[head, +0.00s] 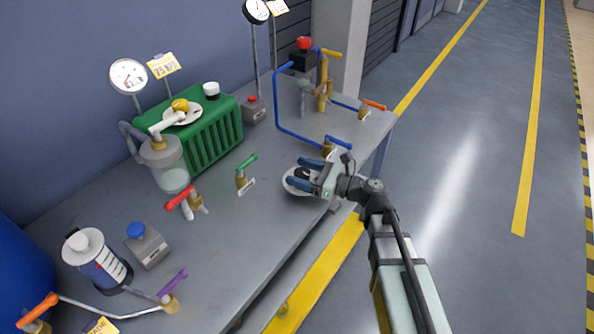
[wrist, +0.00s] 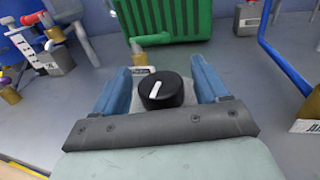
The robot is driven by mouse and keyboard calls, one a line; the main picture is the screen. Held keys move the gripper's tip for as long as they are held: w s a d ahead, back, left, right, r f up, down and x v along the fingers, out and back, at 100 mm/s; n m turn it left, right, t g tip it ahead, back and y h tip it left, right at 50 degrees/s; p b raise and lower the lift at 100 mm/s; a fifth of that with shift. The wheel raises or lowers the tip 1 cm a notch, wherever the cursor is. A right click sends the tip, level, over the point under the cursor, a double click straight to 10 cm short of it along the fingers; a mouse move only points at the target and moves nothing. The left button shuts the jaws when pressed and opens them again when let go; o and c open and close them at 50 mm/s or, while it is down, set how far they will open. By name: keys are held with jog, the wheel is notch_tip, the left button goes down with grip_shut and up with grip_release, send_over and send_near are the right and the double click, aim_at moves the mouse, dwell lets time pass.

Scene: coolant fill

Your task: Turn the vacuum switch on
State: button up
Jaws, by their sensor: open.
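A black rotary knob (wrist: 165,94) with a white pointer line sits on a pale plate. I cannot read a label that confirms it as the vacuum switch. The pointer leans slightly right of straight away from the wrist camera. My gripper (head: 302,173) is open, and its blue fingers stand on either side of the knob in the wrist view, with small gaps visible. In the head view the round pale plate (head: 290,187) lies at the bench's front edge, under my fingers, which partly hide the knob.
A green-handled valve (head: 243,168) stands behind and left, before the green radiator (head: 213,130). Blue pipe (head: 278,100) rises behind the gripper. A box with a blue button (head: 147,245) and one with a red button (head: 254,108) also stand on the bench. Bare bench lies left of the knob.

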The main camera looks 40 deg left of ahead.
jog(key=shift+s+a, duration=0.15)
jog(key=shift+a, duration=0.55)
jog(key=shift+c, duration=0.5)
jog(key=c, duration=0.9)
jog(key=shift+s+m+t, duration=0.1)
jog(key=shift+m+t, duration=0.3)
jog(key=shift+t, duration=0.2)
jog(key=m+t, duration=0.1)
jog(key=t, duration=0.2)
jog(key=shift+d+m, duration=0.1)
jog(key=shift+m, duration=0.3)
jog(key=m+t, duration=0.1)
jog(key=t, duration=0.1)
jog(key=m+t, duration=0.1)
jog(key=t, duration=0.1)
jog(key=w+m+t+h, duration=0.1)
jog(key=m+t, duration=0.1)
jog(key=shift+w+m+t, duration=0.1)
jog(key=shift+m+t, duration=0.3)
jog(key=shift+t, duration=0.2)
